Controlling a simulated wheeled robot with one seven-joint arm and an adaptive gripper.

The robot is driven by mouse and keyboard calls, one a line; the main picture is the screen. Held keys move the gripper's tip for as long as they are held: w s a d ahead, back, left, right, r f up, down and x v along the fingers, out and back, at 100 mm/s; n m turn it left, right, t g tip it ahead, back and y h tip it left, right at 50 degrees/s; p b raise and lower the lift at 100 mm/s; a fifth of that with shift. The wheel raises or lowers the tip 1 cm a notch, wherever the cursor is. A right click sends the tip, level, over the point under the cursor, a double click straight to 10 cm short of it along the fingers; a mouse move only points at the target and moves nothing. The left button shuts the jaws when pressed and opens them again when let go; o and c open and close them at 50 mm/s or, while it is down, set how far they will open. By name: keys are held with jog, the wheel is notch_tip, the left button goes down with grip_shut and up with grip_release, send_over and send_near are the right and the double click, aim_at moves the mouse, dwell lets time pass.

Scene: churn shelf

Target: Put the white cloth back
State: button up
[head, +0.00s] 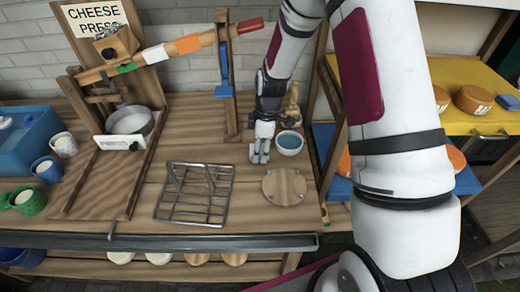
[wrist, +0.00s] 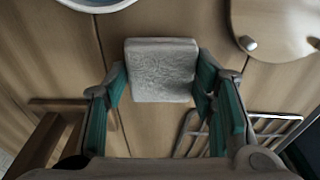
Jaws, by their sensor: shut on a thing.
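The white cloth (wrist: 162,70) looks like a small folded, pale grey-white block in the wrist view. My gripper (wrist: 160,82) is shut on it, with one green-padded finger at each side. In the head view my gripper (head: 260,152) points down over the wooden worktop, left of the white bowl (head: 289,142) and above the round wooden board. I cannot make out the cloth clearly there. How high the cloth is above the wood is hard to tell.
A wire rack (head: 194,193) and a round wooden board (head: 284,187) lie in front of my gripper. A wooden post (head: 230,110) of the cheese press stands just to its left. A blue tub (head: 25,140) and cups are far left. Shelves with cheeses (head: 473,99) stand right.

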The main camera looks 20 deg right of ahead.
jog(key=shift+f, duration=0.5)
jog(key=shift+f, duration=0.15)
jog(key=o, duration=1.2)
